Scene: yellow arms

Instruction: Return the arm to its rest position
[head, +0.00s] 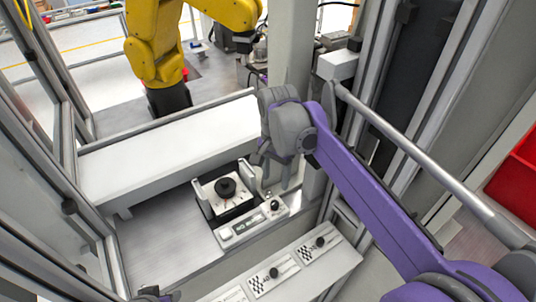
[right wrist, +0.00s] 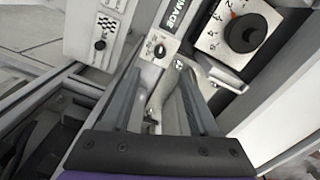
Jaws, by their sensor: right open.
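My right arm, purple with grey joints, reaches in from the lower right in the head view. Its grey gripper (head: 268,162) hangs near the white pillar, above and beside the panel with the black knob. In the right wrist view the two fingers of this gripper (right wrist: 160,78) stand apart, and nothing is held between them. A grey part of the fixture shows behind the gap. My left gripper cannot be made out in the head view.
A black dial (head: 226,187) sits on a white box, also in the right wrist view (right wrist: 245,32). A small knob panel (head: 274,206) is beside it. Checkered switch panels (head: 273,273) lie in front. A yellow robot arm (head: 155,45) stands behind. Metal frame posts and a rail flank the space.

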